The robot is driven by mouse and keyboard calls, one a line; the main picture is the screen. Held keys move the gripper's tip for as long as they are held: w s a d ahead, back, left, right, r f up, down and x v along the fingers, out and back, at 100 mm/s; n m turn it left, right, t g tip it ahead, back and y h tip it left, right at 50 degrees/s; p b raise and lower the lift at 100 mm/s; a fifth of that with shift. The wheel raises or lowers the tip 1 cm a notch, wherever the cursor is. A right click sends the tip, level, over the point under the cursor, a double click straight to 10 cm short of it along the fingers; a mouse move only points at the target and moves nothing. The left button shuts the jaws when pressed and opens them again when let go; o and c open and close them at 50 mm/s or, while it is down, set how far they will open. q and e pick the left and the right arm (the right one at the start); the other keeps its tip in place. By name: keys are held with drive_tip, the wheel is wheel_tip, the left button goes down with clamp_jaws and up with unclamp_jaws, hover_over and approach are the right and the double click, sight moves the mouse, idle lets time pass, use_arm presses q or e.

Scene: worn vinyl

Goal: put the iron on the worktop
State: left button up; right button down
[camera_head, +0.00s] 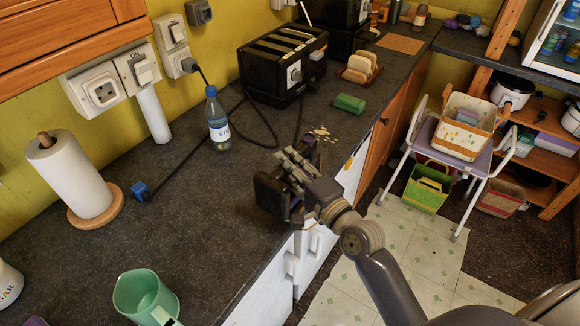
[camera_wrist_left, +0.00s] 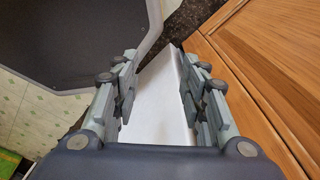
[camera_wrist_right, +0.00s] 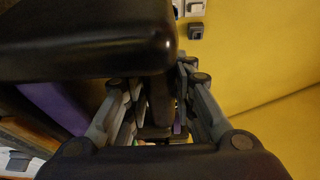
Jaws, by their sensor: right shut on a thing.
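The iron (camera_head: 270,195) shows as a dark body with hints of purple, partly hidden behind my right gripper (camera_head: 296,172). In the right wrist view the black iron (camera_wrist_right: 85,40) fills the upper left, and the fingers (camera_wrist_right: 160,115) are closed around a dark part of it. It is over the front edge of the dark grey worktop (camera_head: 195,190); I cannot tell whether it touches the surface. My left gripper (camera_wrist_left: 158,95) is open and empty in the left wrist view, near a wooden cabinet front.
On the worktop stand a bottle (camera_head: 217,120), a black toaster (camera_head: 283,65), a paper roll (camera_head: 70,175), a green mug (camera_head: 145,296) and a green sponge (camera_head: 349,103). A black cable runs near the bottle. The middle of the worktop is clear. A walker (camera_head: 452,140) stands right.

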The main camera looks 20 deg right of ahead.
drive_tip(key=w+d+f, duration=0.1)
drive_tip(key=w+f, duration=0.1)
drive_tip(key=w, duration=0.4)
drive_tip(key=w+d+f, duration=0.2)
drive_tip(key=w, duration=0.5)
drive_tip(key=shift+d+p, duration=0.25)
drive_tip(key=shift+p, duration=0.1)
drive_tip(key=shift+s+f, duration=0.1)
drive_tip(key=c, duration=1.7)
unclamp_jaws()
drive_tip(key=shift+f, duration=0.4)
drive_tip(key=o, duration=0.4)
drive_tip(key=shift+s, duration=0.1)
drive_tip(key=shift+c, duration=0.2)
drive_tip(key=shift+r, duration=0.1)
drive_tip(key=shift+s, duration=0.1)
